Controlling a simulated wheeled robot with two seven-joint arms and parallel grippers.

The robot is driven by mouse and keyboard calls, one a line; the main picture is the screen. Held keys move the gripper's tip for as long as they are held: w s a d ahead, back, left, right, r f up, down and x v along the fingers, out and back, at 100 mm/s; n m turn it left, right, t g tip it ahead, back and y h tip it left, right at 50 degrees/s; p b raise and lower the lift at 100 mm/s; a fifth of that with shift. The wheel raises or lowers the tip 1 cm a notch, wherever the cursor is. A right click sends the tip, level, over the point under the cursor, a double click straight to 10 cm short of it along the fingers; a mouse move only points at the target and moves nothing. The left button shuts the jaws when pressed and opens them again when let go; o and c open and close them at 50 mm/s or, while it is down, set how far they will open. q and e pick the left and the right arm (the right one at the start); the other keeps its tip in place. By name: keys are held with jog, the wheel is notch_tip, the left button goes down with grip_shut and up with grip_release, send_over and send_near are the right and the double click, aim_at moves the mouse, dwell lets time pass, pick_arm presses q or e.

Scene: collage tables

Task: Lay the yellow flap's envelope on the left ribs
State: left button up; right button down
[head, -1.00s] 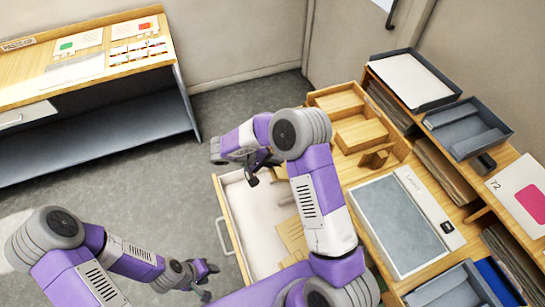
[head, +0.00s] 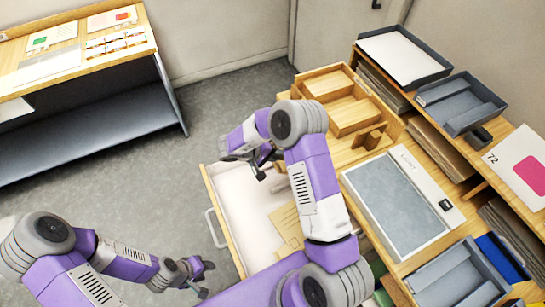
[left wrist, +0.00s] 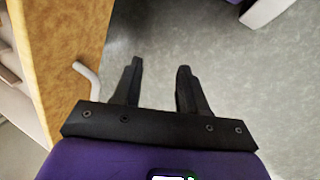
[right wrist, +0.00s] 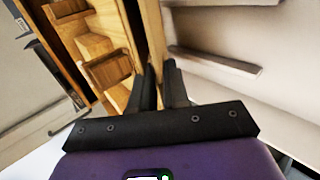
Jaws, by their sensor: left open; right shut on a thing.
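A flat tan-yellow envelope-like piece (head: 287,226) lies in the open white drawer (head: 238,197), partly hidden by my right arm. I cannot tell whether its flap is yellow. I cannot make out the left ribs in any view. My right gripper (head: 262,165) is over the far part of the drawer. In the right wrist view its fingers (right wrist: 158,75) are close together at a wooden edge; the thing between them cannot be made out. My left gripper (head: 207,280) is open and empty, left of the drawer, over the floor; its fingers show apart in the left wrist view (left wrist: 158,80).
The drawer handle (head: 216,229) sticks out left. The desk carries a wooden organiser (head: 345,110), a grey-topped panel (head: 398,205), grey trays (head: 462,103) and a pink-marked card (head: 525,168). A shelf table (head: 90,75) with cards stands at the back left. Grey floor lies free between.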

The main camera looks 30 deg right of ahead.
jog(key=shift+d+f, duration=0.1)
jog(key=shift+d, duration=0.15)
jog(key=c, duration=1)
grip_release()
jog(key=shift+c, duration=0.2)
jog(key=v, duration=0.7)
jog(key=shift+a+r+p, duration=0.2)
jog(key=shift+a+p, duration=0.05)
jog(key=shift+p, duration=0.15)
